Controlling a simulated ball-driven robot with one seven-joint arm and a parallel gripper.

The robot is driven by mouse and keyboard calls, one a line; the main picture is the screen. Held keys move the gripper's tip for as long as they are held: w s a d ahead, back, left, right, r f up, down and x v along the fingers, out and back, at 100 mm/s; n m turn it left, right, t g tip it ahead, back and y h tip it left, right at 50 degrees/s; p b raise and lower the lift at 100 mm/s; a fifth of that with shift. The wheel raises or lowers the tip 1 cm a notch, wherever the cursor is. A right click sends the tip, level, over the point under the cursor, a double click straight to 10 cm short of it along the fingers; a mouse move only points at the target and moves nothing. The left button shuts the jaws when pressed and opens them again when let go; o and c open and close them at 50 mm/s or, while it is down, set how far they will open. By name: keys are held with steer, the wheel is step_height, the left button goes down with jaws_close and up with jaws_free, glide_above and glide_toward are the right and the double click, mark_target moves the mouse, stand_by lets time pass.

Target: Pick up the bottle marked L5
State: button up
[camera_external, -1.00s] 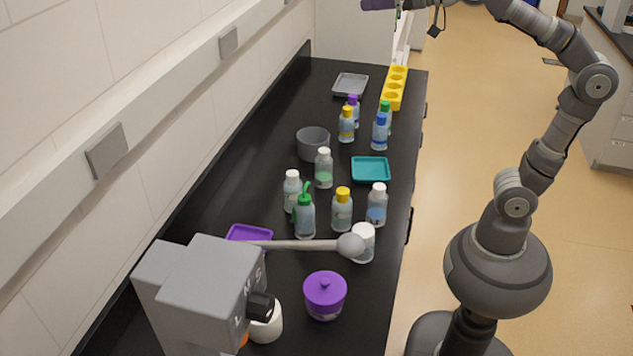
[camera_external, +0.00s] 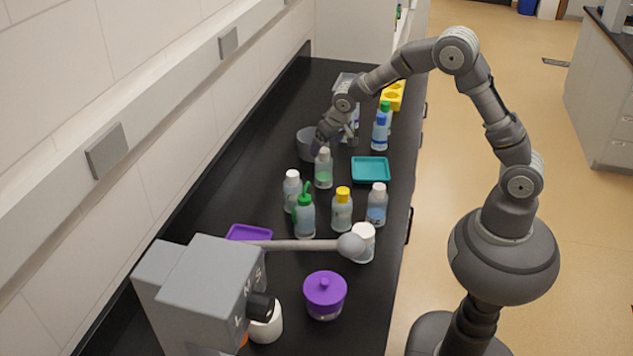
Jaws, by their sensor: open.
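Several bottles stand upright on the black bench, and no L5 marking is legible on any of them. My gripper (camera_external: 321,146) is open and points down, just above or behind the white-capped bottle with a green label (camera_external: 323,171); I cannot tell if they touch. Nearer stand a white-capped bottle (camera_external: 292,192), a green-topped squeeze bottle (camera_external: 304,218), a yellow-capped bottle (camera_external: 342,211) and a white-capped bottle with a blue label (camera_external: 377,206). A blue-capped bottle (camera_external: 380,134) stands farther back beside a green-capped one (camera_external: 386,108). My arm mostly hides the bottles behind it.
A grey bowl (camera_external: 306,146) sits left of my gripper, a teal tray (camera_external: 370,171) to its right. A yellow rack (camera_external: 392,97) is at the back. A purple-lidded jar (camera_external: 325,296), purple tray (camera_external: 248,232) and grey machine (camera_external: 205,285) are nearer. Wall lies left.

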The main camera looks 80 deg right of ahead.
mark_target(322, 158)
steer(key=x, duration=0.2)
steer(key=b+x, duration=0.1)
steer(key=x, duration=0.2)
steer(key=b+x, duration=0.1)
steer(key=x, duration=0.1)
steer(key=shift+s+d+f, duration=0.2)
steer(key=shift+s+f, duration=0.05)
steer(key=shift+f, duration=0.1)
steer(key=shift+r, duration=0.15)
steer(key=shift+c, duration=0.3)
steer(key=c, duration=1.4)
